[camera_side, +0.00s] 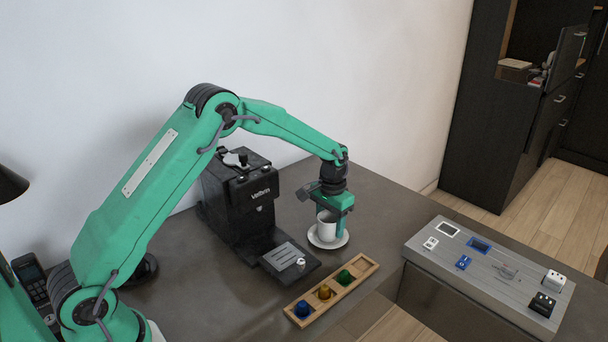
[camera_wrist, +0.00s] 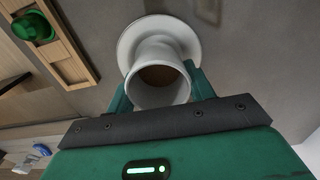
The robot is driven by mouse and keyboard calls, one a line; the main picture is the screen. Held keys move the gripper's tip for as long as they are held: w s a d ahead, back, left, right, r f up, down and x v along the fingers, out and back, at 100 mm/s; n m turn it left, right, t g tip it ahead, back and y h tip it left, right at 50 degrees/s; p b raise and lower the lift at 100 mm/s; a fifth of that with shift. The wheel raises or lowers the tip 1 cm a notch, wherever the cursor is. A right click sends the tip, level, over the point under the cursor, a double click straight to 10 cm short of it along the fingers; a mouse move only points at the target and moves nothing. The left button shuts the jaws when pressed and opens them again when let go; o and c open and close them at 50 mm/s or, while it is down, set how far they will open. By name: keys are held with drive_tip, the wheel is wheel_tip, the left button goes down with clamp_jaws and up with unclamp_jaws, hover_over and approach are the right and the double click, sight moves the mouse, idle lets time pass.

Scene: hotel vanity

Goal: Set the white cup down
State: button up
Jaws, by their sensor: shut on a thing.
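The white cup (camera_side: 326,228) is upright over the white saucer (camera_side: 316,241), on the counter right of the coffee machine. My gripper (camera_side: 336,206) points down at it and is shut on the cup. In the wrist view, the cup (camera_wrist: 160,75) shows its open rim, with brown inside, between the green fingers of my gripper (camera_wrist: 158,88). The saucer (camera_wrist: 127,42) spreads around the cup's far end there. I cannot tell whether the cup's base touches the saucer.
A black coffee machine (camera_side: 242,197) stands left of the cup. A wooden tray (camera_side: 311,297) with blue, amber and green capsules lies in front. A grey panel box (camera_side: 480,269) with switches and sockets is at the right. The counter behind the saucer is clear.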

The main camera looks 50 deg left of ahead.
drive_tip(key=shift+f, duration=0.1)
drive_tip(key=o, duration=1.1)
drive_tip(key=shift+c, duration=0.2)
wheel_tip(320, 180, up, 12)
idle(0.6)
